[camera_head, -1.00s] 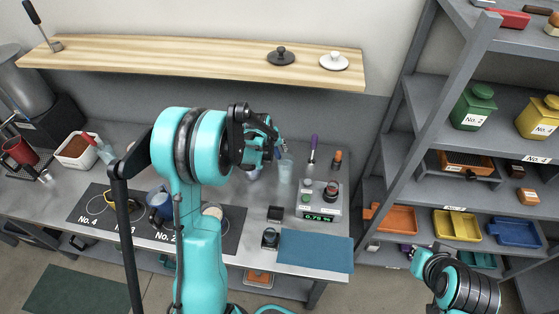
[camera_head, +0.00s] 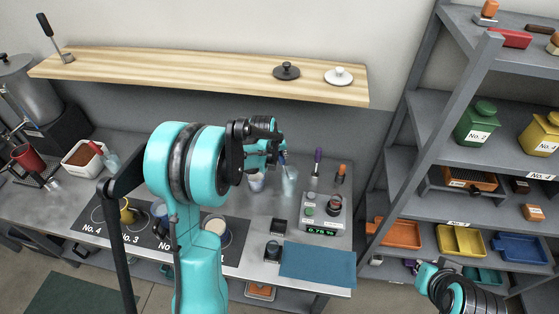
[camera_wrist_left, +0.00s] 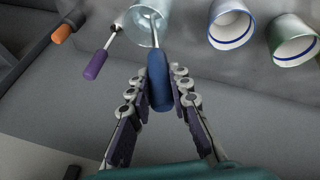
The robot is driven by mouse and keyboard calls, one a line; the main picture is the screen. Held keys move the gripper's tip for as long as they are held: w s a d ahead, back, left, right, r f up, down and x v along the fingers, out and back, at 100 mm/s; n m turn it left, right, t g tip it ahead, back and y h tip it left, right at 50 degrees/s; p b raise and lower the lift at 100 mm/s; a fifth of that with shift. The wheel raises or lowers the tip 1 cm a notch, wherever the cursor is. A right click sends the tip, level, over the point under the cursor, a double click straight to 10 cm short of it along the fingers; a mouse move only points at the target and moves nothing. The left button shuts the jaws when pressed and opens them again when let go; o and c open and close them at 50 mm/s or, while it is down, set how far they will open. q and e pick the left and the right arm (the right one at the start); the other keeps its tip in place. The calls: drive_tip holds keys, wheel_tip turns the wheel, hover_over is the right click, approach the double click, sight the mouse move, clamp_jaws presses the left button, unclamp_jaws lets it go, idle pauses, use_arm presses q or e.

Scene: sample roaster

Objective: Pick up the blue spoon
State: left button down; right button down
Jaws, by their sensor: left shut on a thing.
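The blue spoon (camera_wrist_left: 157,78) has its blue handle between the fingers of my left gripper (camera_wrist_left: 160,92) in the left wrist view. Its thin metal shaft runs into a clear glass (camera_wrist_left: 143,28), so its lower end is still within the glass's outline. In the head view the left gripper (camera_head: 277,152) is just above and left of the glass (camera_head: 290,183), and a small bit of the blue spoon (camera_head: 284,159) shows below the fingers. The gripper is shut on the handle. My right arm enters at the lower right, but its fingers do not show.
A purple-handled tool (camera_head: 317,157) and an orange-handled one (camera_head: 341,172) stand right of the glass. A scale (camera_head: 323,214) is in front. A cup (camera_head: 256,182) is close on the left. A wooden shelf (camera_head: 200,75) hangs above the bench's back; a blue mat (camera_head: 318,264) lies in front.

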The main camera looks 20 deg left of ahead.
use_arm(q)
drive_tip(key=r, duration=0.2)
drive_tip(key=r+p, duration=0.1)
drive_tip(key=r, duration=0.5)
drive_tip(key=shift+s+r, duration=0.15)
drive_tip(key=shift+s, duration=0.2)
drive_tip(key=s+p, duration=0.2)
drive_tip(key=s, duration=1.5)
drive_tip(key=shift+s+d, duration=0.15)
drive_tip(key=shift+s, duration=0.05)
